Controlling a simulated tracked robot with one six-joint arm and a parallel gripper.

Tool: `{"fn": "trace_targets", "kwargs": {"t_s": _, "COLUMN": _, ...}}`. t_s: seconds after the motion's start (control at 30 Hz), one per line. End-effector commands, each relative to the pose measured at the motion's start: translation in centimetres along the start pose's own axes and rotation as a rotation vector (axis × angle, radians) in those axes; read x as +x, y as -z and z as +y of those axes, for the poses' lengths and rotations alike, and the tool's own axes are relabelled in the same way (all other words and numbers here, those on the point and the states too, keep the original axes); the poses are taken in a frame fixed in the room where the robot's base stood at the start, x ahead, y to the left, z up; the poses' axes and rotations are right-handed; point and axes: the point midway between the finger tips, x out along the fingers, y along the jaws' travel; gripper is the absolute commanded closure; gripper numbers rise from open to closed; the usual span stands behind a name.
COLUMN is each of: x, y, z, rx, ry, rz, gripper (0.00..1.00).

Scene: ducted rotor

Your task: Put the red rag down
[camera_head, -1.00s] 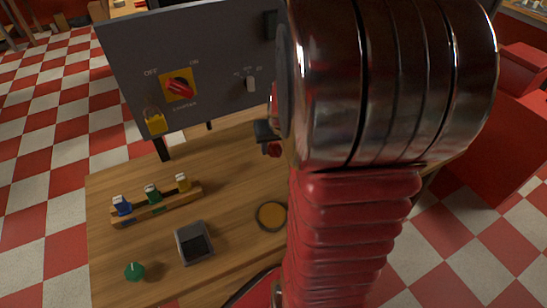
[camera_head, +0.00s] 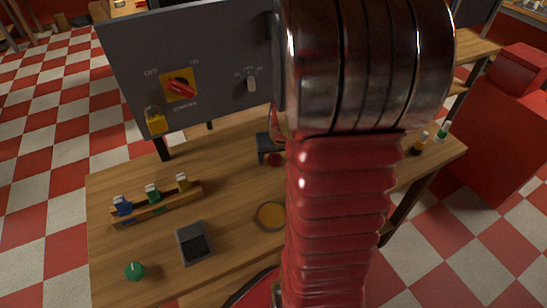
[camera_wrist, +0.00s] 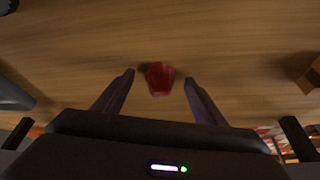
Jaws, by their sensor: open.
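The red rag (camera_wrist: 160,78) lies as a small crumpled lump on the wooden table, seen in the wrist view just beyond and between my fingertips. My gripper (camera_wrist: 158,82) is open, with one dark finger on each side of the rag and a visible gap on both sides. In the head view a small red bit (camera_head: 274,159) shows at the left edge of my arm; I cannot tell whether it is the rag. My own arm hides the gripper in the head view.
A grey switch panel (camera_head: 215,60) stands behind. Two small bottles (camera_head: 420,143) stand at the right.

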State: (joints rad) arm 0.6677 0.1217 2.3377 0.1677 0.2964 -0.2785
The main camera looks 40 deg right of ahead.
Motion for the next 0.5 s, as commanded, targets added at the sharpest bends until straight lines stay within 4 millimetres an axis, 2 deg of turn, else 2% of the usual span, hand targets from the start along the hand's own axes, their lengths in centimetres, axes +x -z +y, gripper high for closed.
{"fn": "trace_targets", "kwargs": {"t_s": 0.27, "x": 0.5, "y": -0.2, "z": 0.0, "rx": 0.0, "ry": 0.0, "rz": -0.001, "gripper": 0.35}}
{"fn": "trace_targets", "kwargs": {"t_s": 0.5, "x": -1.6, "y": -0.1, "z": 0.0, "rx": -0.001, "ry": 0.0, "rz": 0.003, "gripper": 0.35}}
